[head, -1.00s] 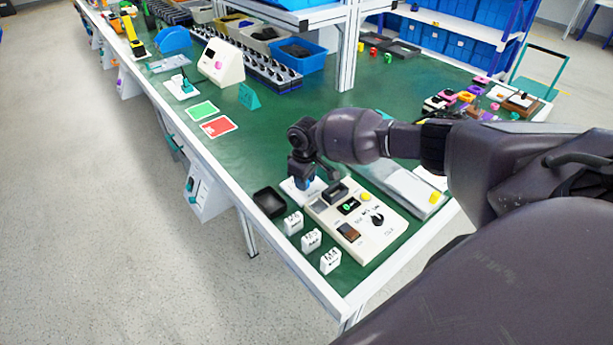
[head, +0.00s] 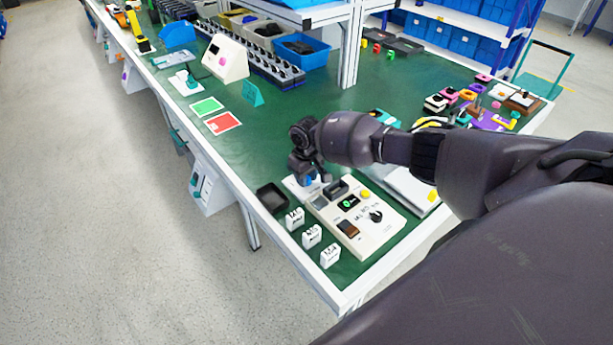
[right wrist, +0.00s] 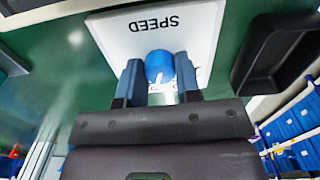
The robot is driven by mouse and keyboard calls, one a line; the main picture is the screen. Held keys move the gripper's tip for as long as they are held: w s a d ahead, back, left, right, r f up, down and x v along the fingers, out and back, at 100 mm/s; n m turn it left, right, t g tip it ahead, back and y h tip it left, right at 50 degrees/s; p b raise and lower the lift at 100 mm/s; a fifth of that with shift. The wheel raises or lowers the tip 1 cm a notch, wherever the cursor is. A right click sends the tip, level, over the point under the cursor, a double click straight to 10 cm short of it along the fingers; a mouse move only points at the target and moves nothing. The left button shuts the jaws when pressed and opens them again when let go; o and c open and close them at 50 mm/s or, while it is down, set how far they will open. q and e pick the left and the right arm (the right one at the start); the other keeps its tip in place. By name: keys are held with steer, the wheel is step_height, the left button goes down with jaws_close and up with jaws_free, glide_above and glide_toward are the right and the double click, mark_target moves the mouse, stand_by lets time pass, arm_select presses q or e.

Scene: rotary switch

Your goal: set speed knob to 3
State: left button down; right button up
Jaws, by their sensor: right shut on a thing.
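The speed knob (right wrist: 159,64) is blue and round, with a white pointer mark pointing toward the bottom of the right wrist view. It sits on a white plate (right wrist: 122,38) whose word SPEED reads upside down there. My right gripper (right wrist: 158,72) has one finger on each side of the knob and is shut on it. In the head view, my right gripper (head: 306,177) is over the white plate (head: 291,185), hiding most of the knob. The scale marks are mostly hidden by the fingers, so I cannot read the setting. My left gripper is not in view.
A black tray (head: 272,198) lies left of the plate. A beige control panel (head: 378,237) with a black dial, yellow button and brown rocker stands to its right. Several small white labelled blocks (head: 312,236) line the table's front edge.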

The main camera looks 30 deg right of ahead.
steer(key=o, duration=0.8)
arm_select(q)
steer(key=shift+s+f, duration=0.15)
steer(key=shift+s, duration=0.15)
arm_select(e)
steer(key=shift+o, duration=0.6)
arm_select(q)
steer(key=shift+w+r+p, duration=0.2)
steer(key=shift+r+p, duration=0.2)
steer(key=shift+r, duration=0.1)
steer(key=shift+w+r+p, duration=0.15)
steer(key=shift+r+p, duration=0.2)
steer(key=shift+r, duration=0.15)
arm_select(e)
step_height(320, 180, up, 11)
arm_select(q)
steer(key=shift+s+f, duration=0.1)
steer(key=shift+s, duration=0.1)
arm_select(e)
steer(key=shift+f, duration=0.15)
